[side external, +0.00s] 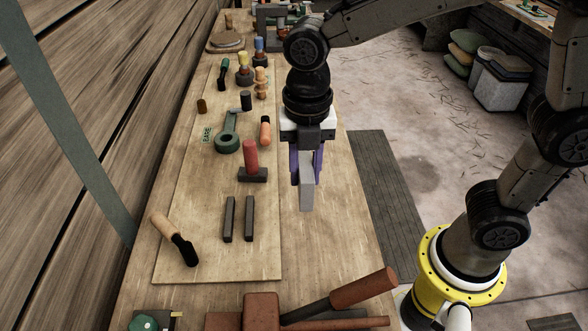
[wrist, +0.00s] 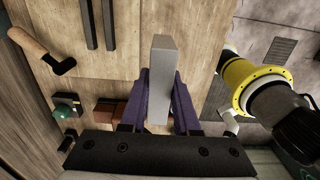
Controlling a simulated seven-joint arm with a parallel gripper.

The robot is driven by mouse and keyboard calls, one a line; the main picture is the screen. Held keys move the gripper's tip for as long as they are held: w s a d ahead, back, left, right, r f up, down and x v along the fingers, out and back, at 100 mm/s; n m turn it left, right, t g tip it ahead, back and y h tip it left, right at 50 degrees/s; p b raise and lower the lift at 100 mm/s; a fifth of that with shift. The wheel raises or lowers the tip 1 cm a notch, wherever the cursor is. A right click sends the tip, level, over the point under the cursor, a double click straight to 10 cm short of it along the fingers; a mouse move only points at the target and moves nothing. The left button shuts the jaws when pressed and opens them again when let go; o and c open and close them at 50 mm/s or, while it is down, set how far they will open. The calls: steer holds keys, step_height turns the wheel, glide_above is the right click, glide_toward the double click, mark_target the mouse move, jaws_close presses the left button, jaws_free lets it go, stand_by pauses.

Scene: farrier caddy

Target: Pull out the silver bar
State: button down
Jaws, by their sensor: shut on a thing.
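The silver bar (side external: 307,187) is a plain light grey block held in my gripper (side external: 306,168), between its two purple fingers. It hangs down from the fingers above the bench, to the right of the thin board's edge. In the wrist view the silver bar (wrist: 160,75) reaches away from the camera, and the purple fingers of my gripper (wrist: 160,95) press on both its sides. I cannot tell exactly how far its lower end is above the bench.
A brown-handled tool (side external: 350,295) lies at the front of the bench. The bench strip (side external: 335,235) right of the board is clear.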

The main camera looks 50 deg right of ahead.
steer(key=shift+f, duration=2.8)
stand_by(0.6)
